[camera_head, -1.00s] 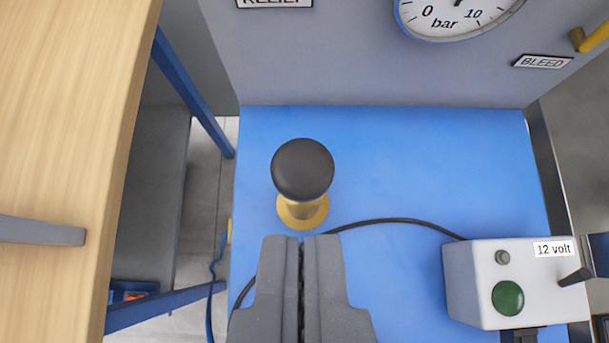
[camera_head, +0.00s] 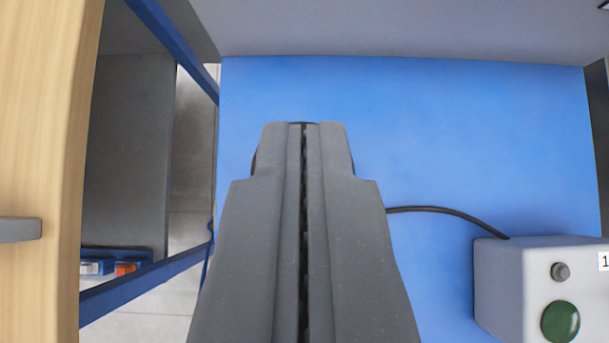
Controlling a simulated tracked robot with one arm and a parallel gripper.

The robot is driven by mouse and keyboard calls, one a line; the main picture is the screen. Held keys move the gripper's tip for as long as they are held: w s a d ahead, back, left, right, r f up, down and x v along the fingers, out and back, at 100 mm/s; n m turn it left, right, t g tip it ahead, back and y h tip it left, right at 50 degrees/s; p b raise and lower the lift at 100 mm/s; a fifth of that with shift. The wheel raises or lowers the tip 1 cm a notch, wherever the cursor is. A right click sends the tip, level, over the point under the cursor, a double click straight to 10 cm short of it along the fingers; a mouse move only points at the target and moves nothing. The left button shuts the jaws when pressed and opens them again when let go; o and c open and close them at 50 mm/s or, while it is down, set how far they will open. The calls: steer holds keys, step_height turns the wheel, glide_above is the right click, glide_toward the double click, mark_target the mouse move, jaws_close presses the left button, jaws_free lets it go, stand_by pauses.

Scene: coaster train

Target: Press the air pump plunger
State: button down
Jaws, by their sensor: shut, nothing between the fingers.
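My gripper (camera_head: 304,128) is shut and empty, its fingers pointing away from the camera over the blue surface. The air pump plunger is almost wholly hidden behind my fingers. Only thin dark slivers of its black knob (camera_head: 352,163) show at both sides of the fingertips. The yellow collar is hidden. I cannot tell whether the fingertips touch the knob or how far down the plunger is.
A wooden panel (camera_head: 40,130) stands at left. A grey wall (camera_head: 400,28) bounds the back.

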steer(key=shift+f, duration=2.1)
steer(key=shift+f, duration=0.1)
step_height(320, 180, down, 6)
steer(key=b, duration=0.3)
steer(key=shift+b, duration=0.3)
steer(key=shift+s, duration=0.15)
step_height(320, 180, up, 5)
steer(key=shift+r+p, duration=0.15)
steer(key=shift+p, duration=0.65)
steer(key=b+v, duration=0.1)
steer(key=v, duration=0.8)
steer(key=shift+s+r, duration=0.15)
